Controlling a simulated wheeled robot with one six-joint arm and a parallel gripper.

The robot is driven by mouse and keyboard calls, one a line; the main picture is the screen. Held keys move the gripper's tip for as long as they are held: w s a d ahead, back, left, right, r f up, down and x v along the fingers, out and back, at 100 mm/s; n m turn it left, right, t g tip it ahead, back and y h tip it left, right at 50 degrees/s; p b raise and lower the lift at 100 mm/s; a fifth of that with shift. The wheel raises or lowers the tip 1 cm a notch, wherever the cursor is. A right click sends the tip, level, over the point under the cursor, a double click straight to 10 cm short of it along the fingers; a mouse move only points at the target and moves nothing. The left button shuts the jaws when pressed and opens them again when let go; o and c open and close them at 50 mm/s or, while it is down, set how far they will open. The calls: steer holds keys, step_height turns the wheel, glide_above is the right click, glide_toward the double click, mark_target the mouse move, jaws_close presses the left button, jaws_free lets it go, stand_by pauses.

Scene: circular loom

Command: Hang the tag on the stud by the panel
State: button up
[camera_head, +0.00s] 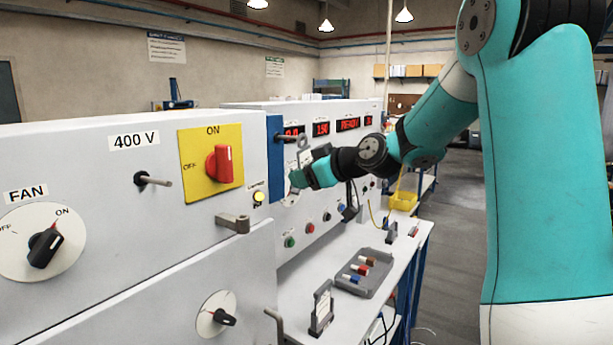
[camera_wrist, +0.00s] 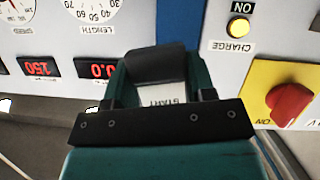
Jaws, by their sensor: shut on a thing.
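My gripper (camera_head: 300,175) is in front of the far cabinet's face, right of the near cabinet's edge. In the wrist view my gripper (camera_wrist: 158,88) is shut on the tag (camera_wrist: 162,99), a white piece with upside-down letters reading START. A dark piece covers part of the tag there. In the head view the tag is small and partly hidden by the gripper. A metal stud (camera_head: 155,181) with a dark base sticks out of the near cabinet under the 400 V label. The tag is apart from it, to its right.
A yellow plate with a red switch (camera_head: 224,165) lies between the stud and my gripper. A latch (camera_head: 233,223) juts out below it. A lit yellow lamp (camera_head: 259,197) is near the edge. The bench holds a grey tray (camera_head: 378,284) and an upright holder (camera_head: 322,308).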

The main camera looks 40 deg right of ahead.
steer(key=shift+f, duration=0.2)
steer(key=o, duration=1.1)
steer(key=shift+s, duration=0.1)
steer(key=shift+f+b+v, duration=0.1)
steer(key=shift+b+v, duration=0.45)
steer(key=shift+v, duration=1.65)
steer(key=shift+f+b+v, duration=0.15)
steer(key=shift+b+v, duration=0.35)
steer(key=shift+v, duration=1.7)
steer(key=shift+s+d, duration=0.1)
